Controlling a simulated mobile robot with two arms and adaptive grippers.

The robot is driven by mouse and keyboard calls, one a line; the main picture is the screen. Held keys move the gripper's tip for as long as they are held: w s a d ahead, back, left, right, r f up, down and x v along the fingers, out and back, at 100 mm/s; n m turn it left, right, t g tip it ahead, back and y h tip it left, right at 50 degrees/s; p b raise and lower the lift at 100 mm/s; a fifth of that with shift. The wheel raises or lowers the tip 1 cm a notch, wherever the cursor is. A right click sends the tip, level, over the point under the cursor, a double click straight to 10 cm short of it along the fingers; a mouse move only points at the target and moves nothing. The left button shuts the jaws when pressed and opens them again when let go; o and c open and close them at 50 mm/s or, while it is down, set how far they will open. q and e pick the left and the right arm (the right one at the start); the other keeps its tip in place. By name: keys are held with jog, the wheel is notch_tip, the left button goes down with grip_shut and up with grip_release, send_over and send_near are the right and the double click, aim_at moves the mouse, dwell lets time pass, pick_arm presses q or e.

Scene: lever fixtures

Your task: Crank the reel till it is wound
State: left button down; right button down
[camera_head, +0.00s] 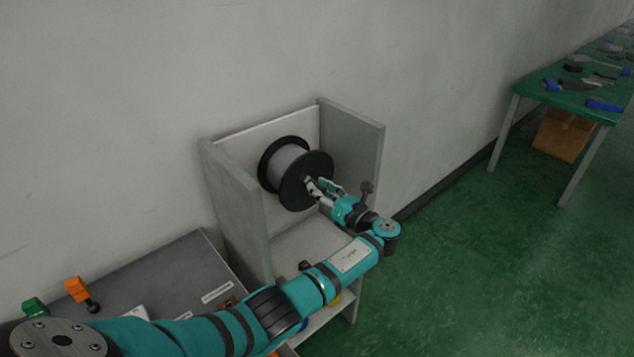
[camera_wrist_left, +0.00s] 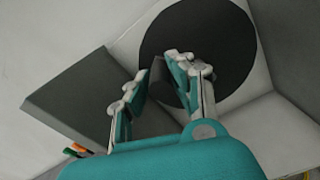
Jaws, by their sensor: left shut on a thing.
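The reel (camera_head: 283,165) has black round flanges and a light grey drum between them. It sits on its side inside an open grey housing (camera_head: 232,195) against the wall. Its front flange also shows as a dark disc in the left wrist view (camera_wrist_left: 222,38). My left gripper (camera_head: 314,189) reaches to the lower right of the front flange. In the left wrist view its fingers (camera_wrist_left: 156,72) are shut on a dark grey crank handle (camera_wrist_left: 157,80) in front of the disc. The handle is mostly hidden by the fingers in the head view. My right gripper is out of view.
A grey slanted panel (camera_head: 180,272) with an orange lever (camera_head: 77,289) and a green lever (camera_head: 35,307) stands left of the housing. A green table (camera_head: 572,97) with tools is at the far right, a cardboard box (camera_head: 563,135) under it. The green floor between is clear.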

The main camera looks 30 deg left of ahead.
pick_arm(q)
jog(key=shift+w+d+r+m+p, duration=0.1)
jog(key=shift+w+r+m+p, duration=0.15)
jog(key=shift+m+p, duration=0.3)
jog(key=shift+f, duration=0.1)
jog(key=c, duration=1.2)
grip_release()
jog(key=shift+o, duration=0.2)
jog(key=shift+d, duration=0.15)
jog(key=v, duration=1.1)
jog(key=shift+d, duration=0.4)
jog(key=shift+s, duration=0.1)
